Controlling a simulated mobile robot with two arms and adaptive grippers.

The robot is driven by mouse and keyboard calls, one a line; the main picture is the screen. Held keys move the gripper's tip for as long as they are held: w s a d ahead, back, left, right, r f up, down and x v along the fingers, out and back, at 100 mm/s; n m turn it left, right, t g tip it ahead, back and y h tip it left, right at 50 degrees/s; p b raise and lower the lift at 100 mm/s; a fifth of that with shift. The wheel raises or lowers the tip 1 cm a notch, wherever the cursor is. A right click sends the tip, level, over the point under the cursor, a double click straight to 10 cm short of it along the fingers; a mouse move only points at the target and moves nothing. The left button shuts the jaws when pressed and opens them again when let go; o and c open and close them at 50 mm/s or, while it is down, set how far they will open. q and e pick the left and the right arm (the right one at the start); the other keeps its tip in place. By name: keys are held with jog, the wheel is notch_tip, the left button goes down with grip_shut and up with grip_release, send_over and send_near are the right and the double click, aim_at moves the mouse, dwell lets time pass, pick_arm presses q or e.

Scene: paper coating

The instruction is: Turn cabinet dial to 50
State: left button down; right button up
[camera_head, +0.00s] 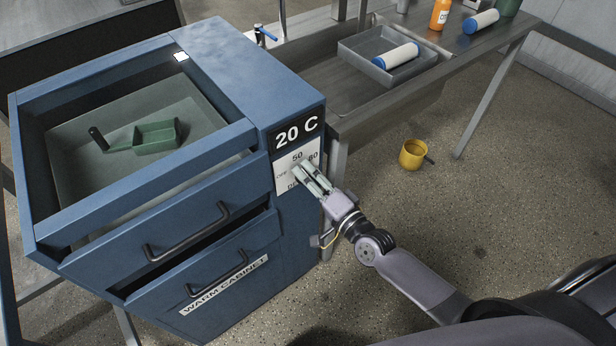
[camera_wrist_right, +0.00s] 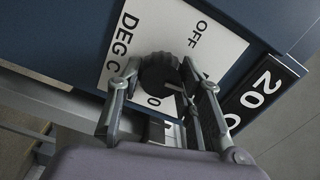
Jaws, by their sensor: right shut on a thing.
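The blue warm cabinet (camera_head: 225,65) stands at the left in the head view. Its display (camera_head: 297,132) reads 20 C. Below the display is a white dial plate (camera_head: 283,181) with OFF, 50 and 80 marks, partly covered by my gripper. My right gripper (camera_head: 305,172) is at this plate in the head view. In the right wrist view, the black round dial (camera_wrist_right: 160,76) sits between the fingers of my right gripper (camera_wrist_right: 165,85), which is shut on it. The numbers near the dial are partly hidden by the fingers. My left gripper is not in view.
The cabinet's open top compartment holds a green scoop (camera_head: 156,137). Two drawers with black handles (camera_head: 188,233) face front. A steel table (camera_head: 470,45) behind carries a grey tray (camera_head: 360,62) with a blue-and-white roller. A yellow mug (camera_head: 412,153) is on the floor.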

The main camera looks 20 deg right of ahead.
jog(key=shift+m, duration=0.5)
jog(key=o, duration=1.2)
jog(key=shift+c, duration=0.2)
jog(key=v, duration=1.2)
